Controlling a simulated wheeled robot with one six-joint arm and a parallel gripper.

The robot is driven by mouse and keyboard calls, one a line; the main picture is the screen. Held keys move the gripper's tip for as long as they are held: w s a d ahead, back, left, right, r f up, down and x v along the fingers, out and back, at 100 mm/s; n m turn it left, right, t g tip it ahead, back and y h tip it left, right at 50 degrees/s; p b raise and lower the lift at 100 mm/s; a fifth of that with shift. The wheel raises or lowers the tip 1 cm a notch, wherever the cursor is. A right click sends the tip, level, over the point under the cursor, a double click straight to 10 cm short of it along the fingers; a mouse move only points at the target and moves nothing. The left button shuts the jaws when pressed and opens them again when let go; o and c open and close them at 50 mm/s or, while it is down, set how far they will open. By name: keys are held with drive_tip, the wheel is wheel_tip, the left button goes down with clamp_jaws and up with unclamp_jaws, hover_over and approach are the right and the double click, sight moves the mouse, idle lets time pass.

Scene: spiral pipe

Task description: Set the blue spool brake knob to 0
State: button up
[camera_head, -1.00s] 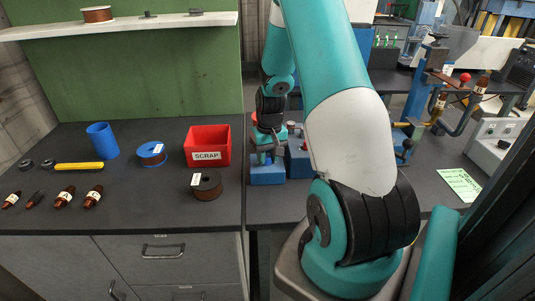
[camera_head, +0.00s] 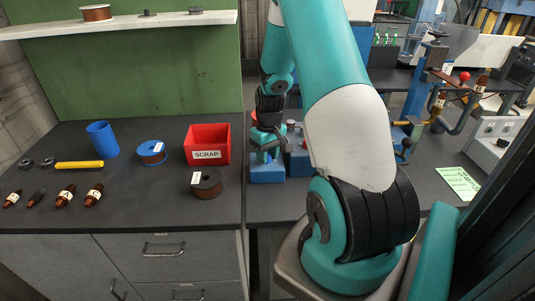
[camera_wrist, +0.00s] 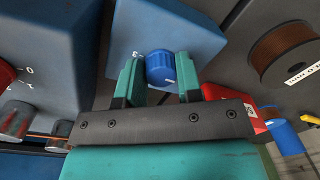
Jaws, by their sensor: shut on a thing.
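The blue knob (camera_wrist: 160,66) stands on the sloped face of a blue box (camera_wrist: 205,42) in the wrist view.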

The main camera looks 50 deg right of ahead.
sight(270, 154)
drive_tip(key=o, duration=0.9)
drive_tip(key=shift+o, duration=0.2)
wheel_tip(270, 154, up, 18)
drive_tip(key=d, duration=0.1)
drive_tip(key=shift+f, duration=0.25)
drive_tip(key=shift+s, duration=0.1)
drive_tip(key=s+a+r+n+y, duration=0.1)
drive_tip(key=a+r+n, duration=0.15)
drive_tip(key=a, duration=1.05)
drive_tip(key=s+a+r+n+y, duration=0.1)
drive_tip(key=a+r+n, duration=0.15)
drive_tip(key=a, duration=1.05)
drive_tip(key=s+a+n+y, duration=0.1)
drive_tip(key=s+a+n, duration=0.4)
drive_tip(key=s+a, duration=0.7)
drive_tip(key=shift+s+a+y, duration=0.3)
drive_tip(key=shift+s+a, duration=0.05)
drive_tip(key=shift+a, duration=0.3)
